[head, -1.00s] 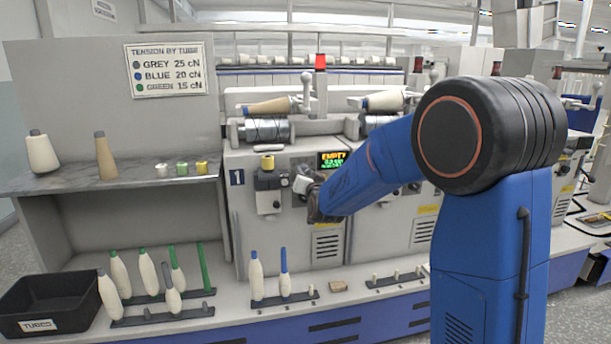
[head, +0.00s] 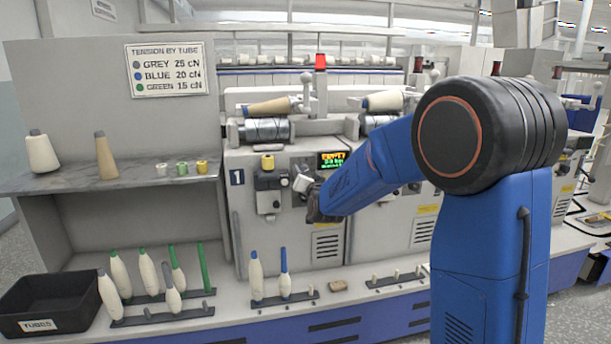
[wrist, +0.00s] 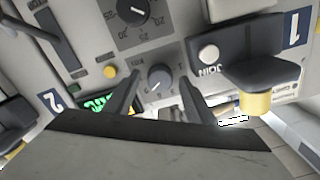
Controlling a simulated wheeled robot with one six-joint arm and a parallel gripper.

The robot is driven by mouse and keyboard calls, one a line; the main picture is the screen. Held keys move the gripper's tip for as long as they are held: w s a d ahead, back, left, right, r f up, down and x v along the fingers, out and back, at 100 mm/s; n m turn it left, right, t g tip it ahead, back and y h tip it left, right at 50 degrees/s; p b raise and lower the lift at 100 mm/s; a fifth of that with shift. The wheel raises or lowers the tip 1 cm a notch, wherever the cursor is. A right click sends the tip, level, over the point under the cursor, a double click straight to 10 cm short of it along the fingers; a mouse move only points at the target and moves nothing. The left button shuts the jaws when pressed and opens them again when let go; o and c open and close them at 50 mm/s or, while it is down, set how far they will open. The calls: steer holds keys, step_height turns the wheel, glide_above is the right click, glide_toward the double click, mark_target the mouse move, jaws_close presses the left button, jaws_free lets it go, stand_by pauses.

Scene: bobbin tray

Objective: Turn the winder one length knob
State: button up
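A small grey round knob (wrist: 160,78) with a pointer mark, which I take for the length knob, sits on the winder's front panel in the wrist view. My gripper (wrist: 159,86) is open, with one dark finger to each side of this knob. I cannot tell whether the fingers touch it. A larger black dial (wrist: 133,11) with a scale is above it. The lit display (head: 332,160) of winder one shows in the head view, its top line reading EMPTY. There my gripper (head: 304,188) is at the panel just below the display, and the knob is hidden.
A round JOIN button (wrist: 208,53) and a dark holder with a yellow bobbin (wrist: 255,103) are right of my gripper in the wrist view. A yellow button (wrist: 110,71) is to the left. Tubes on pegs (head: 163,315) and a black bin (head: 48,300) stand below left.

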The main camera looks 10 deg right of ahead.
steer(key=s, duration=1.7)
steer(key=shift+s, duration=0.25)
steer(key=s+d+f+n+g, duration=0.1)
steer(key=s+d+f+g, duration=0.1)
steer(key=s, duration=1.1)
steer(key=s+d+f+n+g, duration=0.2)
steer(key=s+f+g, duration=0.3)
steer(key=s, duration=0.8)
steer(key=s+d+f+n+g, duration=0.2)
steer(key=s+g, duration=0.4)
steer(key=s, duration=0.7)
steer(key=shift+d+f, duration=0.65)
steer(key=shift+f, duration=0.3)
steer(key=shift+w, duration=0.1)
